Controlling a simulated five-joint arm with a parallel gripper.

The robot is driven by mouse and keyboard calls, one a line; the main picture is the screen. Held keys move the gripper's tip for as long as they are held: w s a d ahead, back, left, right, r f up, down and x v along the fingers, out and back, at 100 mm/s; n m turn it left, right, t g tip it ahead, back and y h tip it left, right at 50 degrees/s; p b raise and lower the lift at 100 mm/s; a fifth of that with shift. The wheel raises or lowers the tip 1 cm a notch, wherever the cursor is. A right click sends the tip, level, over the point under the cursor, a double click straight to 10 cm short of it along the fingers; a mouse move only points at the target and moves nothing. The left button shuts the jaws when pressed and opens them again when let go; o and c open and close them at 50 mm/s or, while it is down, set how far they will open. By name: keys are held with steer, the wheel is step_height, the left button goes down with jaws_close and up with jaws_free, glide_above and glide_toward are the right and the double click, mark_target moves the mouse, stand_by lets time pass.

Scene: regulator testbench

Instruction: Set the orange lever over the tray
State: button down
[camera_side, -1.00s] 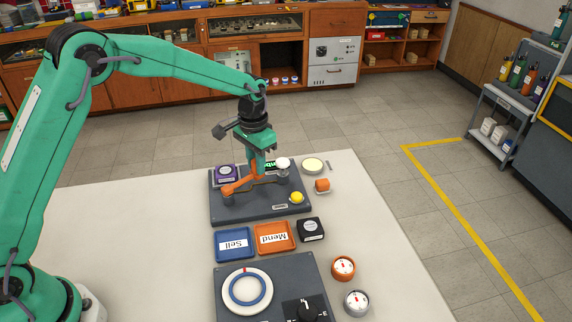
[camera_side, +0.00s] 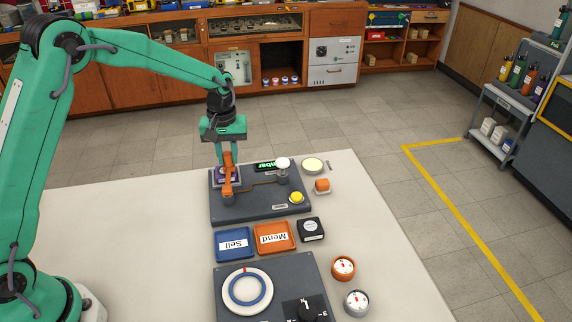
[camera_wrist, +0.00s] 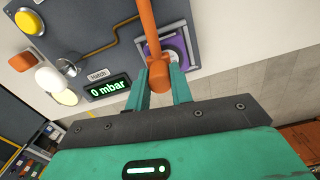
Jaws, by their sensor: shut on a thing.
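The orange lever (camera_side: 228,186) stands on the dark grey panel (camera_side: 255,208), with its pivot near the left side. My gripper (camera_side: 228,156) is shut on the lever's knobbed end. In the wrist view the fingers (camera_wrist: 159,88) flank the orange knob (camera_wrist: 159,72). A purple square unit with a round face (camera_wrist: 178,48) lies behind the lever there, partly hidden by lever and fingers. In the side view the lever's upper end overlaps the purple unit (camera_side: 235,172). The blue Sell tray (camera_side: 218,256) and orange Mend tray (camera_side: 261,249) lie in front of the panel, away from the lever.
A display reading 0 mbar (camera_wrist: 107,88), a white knob (camera_side: 283,163) and a yellow button (camera_side: 297,197) are on the panel. An orange block (camera_side: 322,185) and a black box (camera_side: 311,229) stand to the right. The table's left part is clear.

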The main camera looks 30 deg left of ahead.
steer(key=shift+s+a+n, duration=0.4)
steer(key=shift+a+n, duration=0.1)
steer(key=shift+n, duration=0.3)
steer(key=c, duration=1.2)
jaws_free()
steer(key=shift+c, duration=0.2)
steer(key=shift+r, duration=0.1)
step_height(320, 180, up, 8)
steer(key=shift+s, duration=0.1)
